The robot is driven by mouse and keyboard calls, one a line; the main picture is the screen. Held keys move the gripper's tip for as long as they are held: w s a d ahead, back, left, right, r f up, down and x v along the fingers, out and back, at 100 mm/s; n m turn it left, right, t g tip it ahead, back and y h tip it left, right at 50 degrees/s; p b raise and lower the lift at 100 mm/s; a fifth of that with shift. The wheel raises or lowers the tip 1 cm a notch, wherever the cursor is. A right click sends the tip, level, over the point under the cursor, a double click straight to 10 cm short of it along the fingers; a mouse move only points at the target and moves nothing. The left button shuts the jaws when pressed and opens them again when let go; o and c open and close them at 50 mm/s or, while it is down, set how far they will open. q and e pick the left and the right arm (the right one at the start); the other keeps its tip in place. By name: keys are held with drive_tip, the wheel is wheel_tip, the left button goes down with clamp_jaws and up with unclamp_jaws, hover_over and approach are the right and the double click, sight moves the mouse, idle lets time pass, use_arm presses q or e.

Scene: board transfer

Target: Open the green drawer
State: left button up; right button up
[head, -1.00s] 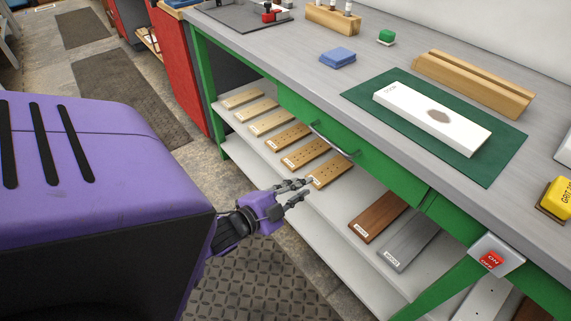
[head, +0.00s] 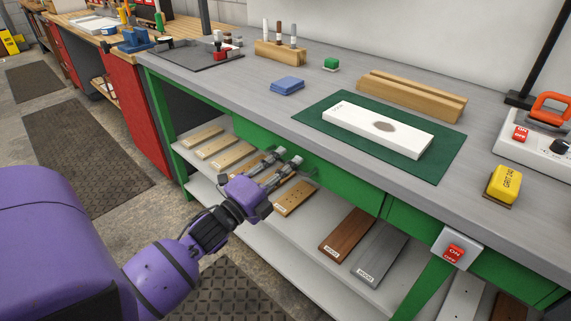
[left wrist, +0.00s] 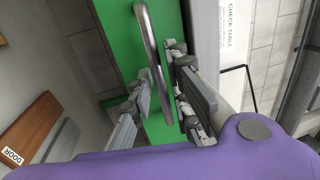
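The green drawer (head: 345,188) is under the workbench top and looks shut. Its metal bar handle (left wrist: 148,42) shows clearly in the left wrist view, running down the green drawer front (left wrist: 112,45). My left gripper (head: 286,163) is at the drawer front in the head view and hides most of the handle there. In the left wrist view the left gripper (left wrist: 162,92) is open, its two fingers apart with the handle between them. I cannot tell if either finger touches the handle. My right gripper is not in view.
A shelf below holds several wooden boards, among them a brown one (head: 346,234) and a grey one (head: 380,254). A switch box (head: 457,247) is at the right.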

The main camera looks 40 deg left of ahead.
use_arm(q)
drive_tip(key=shift+w, duration=0.25)
clamp_jaws()
drive_tip(key=shift+s, duration=0.15)
